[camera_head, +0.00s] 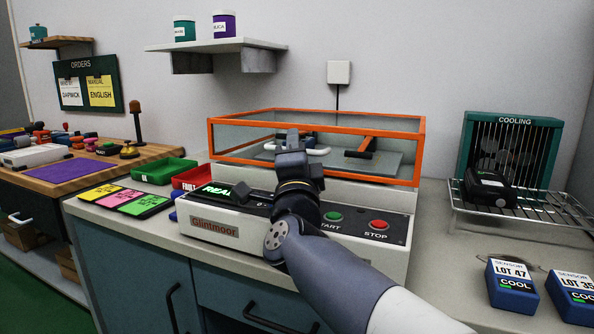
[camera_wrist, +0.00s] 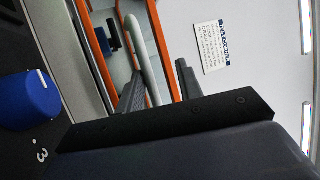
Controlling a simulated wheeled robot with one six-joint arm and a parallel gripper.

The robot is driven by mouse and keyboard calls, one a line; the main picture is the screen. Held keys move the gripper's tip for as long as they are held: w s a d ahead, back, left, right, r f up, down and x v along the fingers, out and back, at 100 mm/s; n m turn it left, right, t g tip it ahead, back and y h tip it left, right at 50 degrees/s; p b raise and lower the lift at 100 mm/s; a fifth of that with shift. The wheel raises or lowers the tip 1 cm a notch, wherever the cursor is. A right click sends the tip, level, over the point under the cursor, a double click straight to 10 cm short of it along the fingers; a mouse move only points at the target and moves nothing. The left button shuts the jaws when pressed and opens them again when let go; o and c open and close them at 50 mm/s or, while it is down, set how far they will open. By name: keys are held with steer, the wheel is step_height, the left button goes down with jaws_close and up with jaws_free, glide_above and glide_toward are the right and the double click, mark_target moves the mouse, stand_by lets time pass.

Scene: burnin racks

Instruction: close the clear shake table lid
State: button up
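The clear shake table lid (camera_head: 390,131) is a see-through box with an orange frame, over the deck of the white shake table (camera_head: 372,253). It looks level and low in the head view; I cannot tell whether its lower edge is fully seated. A pale bar handle (camera_head: 319,151) stands at its front. My gripper (camera_head: 291,140) is at this handle. In the wrist view, the handle (camera_wrist: 147,62) passes between the two parted black fingers of my gripper (camera_wrist: 160,85), closer to the left one. I see a gap on the right side; contact is unclear.
The table's front panel has a green START button (camera_head: 333,216) and a red STOP button (camera_head: 378,225). Green (camera_head: 164,171) and red bins stand to the left. A cooling rack (camera_head: 520,205) and blue sensor boxes (camera_head: 511,286) are at the right. A shelf (camera_head: 216,46) hangs above.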

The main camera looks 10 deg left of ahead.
steer(key=v, duration=0.9)
steer(key=shift+d+p, duration=0.15)
steer(key=shift+p, duration=0.3)
steer(key=shift+s, duration=0.15)
steer(key=shift+b+x, duration=0.35)
steer(key=shift+x, duration=2.65)
